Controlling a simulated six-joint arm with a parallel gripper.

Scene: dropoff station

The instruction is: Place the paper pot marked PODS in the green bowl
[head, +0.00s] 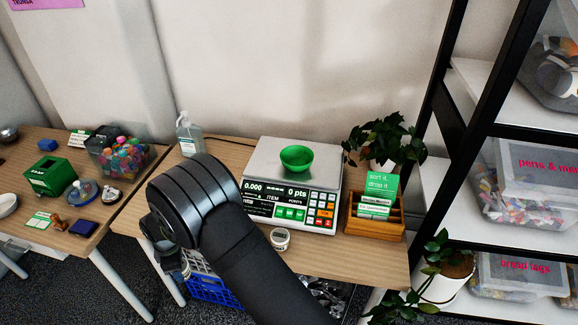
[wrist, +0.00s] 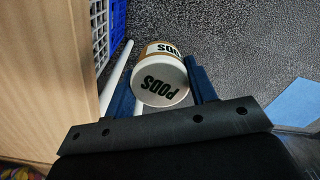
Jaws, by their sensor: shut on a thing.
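The paper pot marked PODS (wrist: 163,82) is between the two blue fingers of my gripper (wrist: 162,72) in the wrist view. Its white lid faces the camera, and "PODS" shows on lid and side. My gripper is shut on it, above the dark floor beside the wooden table edge. In the head view my arm hides most of the gripper, and I cannot make out the pot there. The green bowl (head: 297,158) sits upright on the steel plate of the scale (head: 258,158), to the right of my arm. The bowl is not in the wrist view.
A small white-lidded pot (head: 280,239) stands before the scale. A sanitizer bottle (head: 188,135) is behind my arm. A wooden card box (head: 375,215) and a plant (head: 385,140) stand right of the scale. A blue crate (head: 215,290) is below the table.

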